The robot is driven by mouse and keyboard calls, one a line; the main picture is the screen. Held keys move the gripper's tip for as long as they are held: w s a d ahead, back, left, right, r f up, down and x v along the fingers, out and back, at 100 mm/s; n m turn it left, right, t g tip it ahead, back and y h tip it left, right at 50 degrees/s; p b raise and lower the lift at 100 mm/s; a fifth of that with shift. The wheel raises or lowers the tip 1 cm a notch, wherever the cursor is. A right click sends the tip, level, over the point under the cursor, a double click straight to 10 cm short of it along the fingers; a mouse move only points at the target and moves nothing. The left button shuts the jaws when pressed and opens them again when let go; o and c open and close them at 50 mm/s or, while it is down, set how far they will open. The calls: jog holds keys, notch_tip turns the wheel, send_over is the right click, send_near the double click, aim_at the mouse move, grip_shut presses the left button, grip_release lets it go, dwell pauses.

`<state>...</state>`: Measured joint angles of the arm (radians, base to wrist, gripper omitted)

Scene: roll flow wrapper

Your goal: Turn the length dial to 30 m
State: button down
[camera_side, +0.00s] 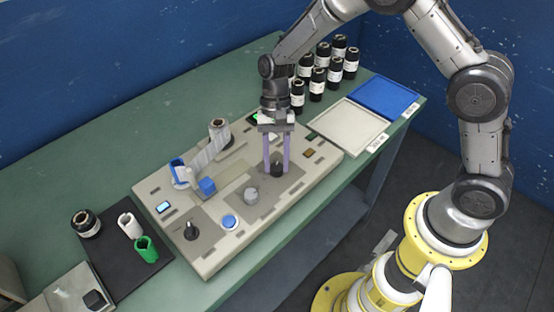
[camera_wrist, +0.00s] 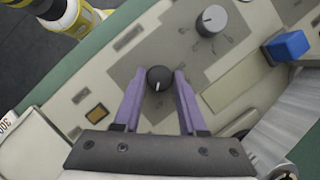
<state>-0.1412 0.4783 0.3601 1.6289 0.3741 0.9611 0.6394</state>
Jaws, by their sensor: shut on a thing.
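The flow wrapper (camera_side: 207,250) is a beige panel on the green table. A black dial (camera_wrist: 159,78) with a white pointer line sits on a grey plate; in the side view the dial (camera_side: 277,170) is at the panel's right part. My gripper (camera_wrist: 159,84) has its two purple fingers on either side of the black dial and is shut on it. The gripper (camera_side: 277,168) points straight down in the side view. The dial's markings are too small to read, and whether it is the length dial I cannot tell.
A grey knob (camera_wrist: 211,20) stands beside the held dial. A blue block (camera_side: 207,186), a blue button (camera_side: 229,221) and a black lever (camera_side: 191,231) are on the panel.

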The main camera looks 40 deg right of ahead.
jog(key=n+h, duration=0.1)
jog(key=n, duration=0.1)
jog(key=n+h, duration=0.1)
jog(key=n, duration=0.2)
jog(key=shift+w+a+n+g, duration=0.1)
jog(key=shift+a+n+g, duration=0.05)
jog(key=shift+n+g, duration=0.2)
jog(key=n+h, duration=0.1)
jog(key=n, duration=0.3)
jog(key=shift+a+n+h, duration=0.1)
jog(key=shift+n+h, duration=0.15)
jog(key=shift+h, duration=0.15)
jog(key=shift+c, duration=2.3)
grip_release()
jog(key=shift+r, duration=0.1)
jog(key=v, duration=1.3)
jog(key=shift+w+r, duration=0.25)
jog(key=shift+w, duration=0.05)
